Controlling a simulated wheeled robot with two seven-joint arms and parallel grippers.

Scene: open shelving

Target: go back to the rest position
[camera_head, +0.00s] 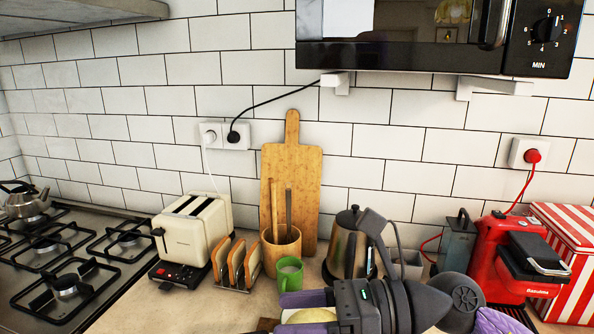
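My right gripper (303,313) is at the bottom centre, its arm coming in from the right. Its two purple fingers point left and are spread apart. A pale yellow rounded thing (308,316) shows between them, partly hidden by the fingers and gripper body. I cannot tell whether the fingers touch it or it lies below them. My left gripper is not in view.
Close to my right gripper stand a green mug (290,276), a wooden utensil pot (281,246), a metal kettle (346,256) and a toast rack (237,264). A toaster (193,238) and hob (62,262) are left, a red coffee machine (492,258) right. A microwave (430,40) hangs above.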

